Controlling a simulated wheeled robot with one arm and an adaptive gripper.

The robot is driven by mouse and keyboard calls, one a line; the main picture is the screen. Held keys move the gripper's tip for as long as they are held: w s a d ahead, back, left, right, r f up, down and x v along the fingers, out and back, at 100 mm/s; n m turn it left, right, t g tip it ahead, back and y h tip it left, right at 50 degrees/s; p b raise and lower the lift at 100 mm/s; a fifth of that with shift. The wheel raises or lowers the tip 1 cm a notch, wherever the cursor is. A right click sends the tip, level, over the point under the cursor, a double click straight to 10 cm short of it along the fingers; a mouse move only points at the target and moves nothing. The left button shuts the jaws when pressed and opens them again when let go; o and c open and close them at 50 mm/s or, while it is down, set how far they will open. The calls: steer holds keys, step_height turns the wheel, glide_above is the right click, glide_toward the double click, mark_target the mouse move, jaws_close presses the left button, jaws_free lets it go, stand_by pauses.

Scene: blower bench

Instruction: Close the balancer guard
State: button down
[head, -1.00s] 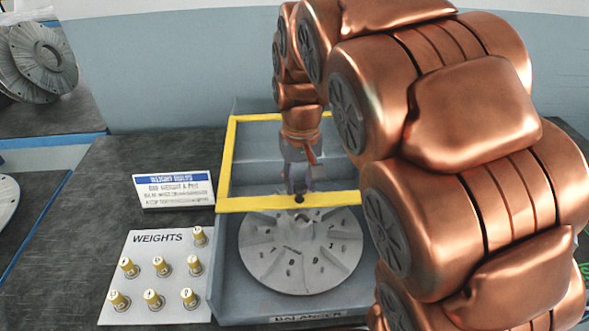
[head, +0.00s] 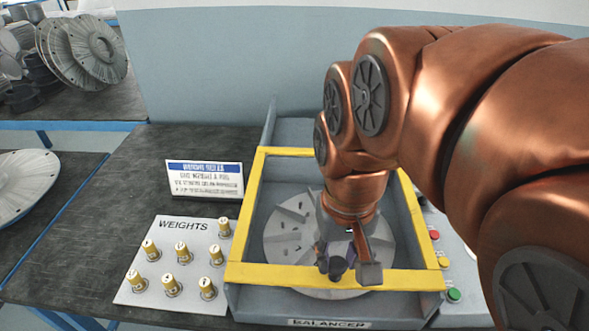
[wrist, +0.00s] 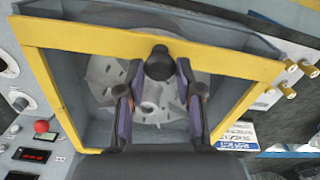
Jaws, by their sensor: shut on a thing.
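The balancer guard (head: 262,274) is a yellow frame with a see-through middle. It lies low over the grey balancer, close to level; I cannot tell whether its front bar touches the housing rim. The grey bladed wheel (head: 290,235) shows through it. A dark knob (head: 338,266) sits on the front bar. My gripper (head: 350,264) is shut on this knob, and my wrist covers part of the guard. In the wrist view, the knob (wrist: 159,63) lies between the fingertips of my gripper (wrist: 160,70), and the yellow frame (wrist: 75,32) spans the picture.
A weights board (head: 150,300) with several brass-coloured weights stands left of the balancer. A blue-and-white sign (head: 205,180) is behind it. Control buttons (head: 453,295) line the balancer's right side. Bare dark bench top (head: 140,190) lies to the left.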

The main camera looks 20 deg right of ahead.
steer(key=shift+s+a, duration=0.25)
steer(key=shift+s, duration=0.5)
steer(key=c, duration=0.7)
jaws_free()
steer(key=shift+s, duration=0.15)
steer(key=shift+c, duration=0.2)
steer(key=shift+r, duration=0.1)
step_height(320, 180, up, 12)
steer(key=shift+r, duration=0.25)
steer(key=shift+s, duration=0.1)
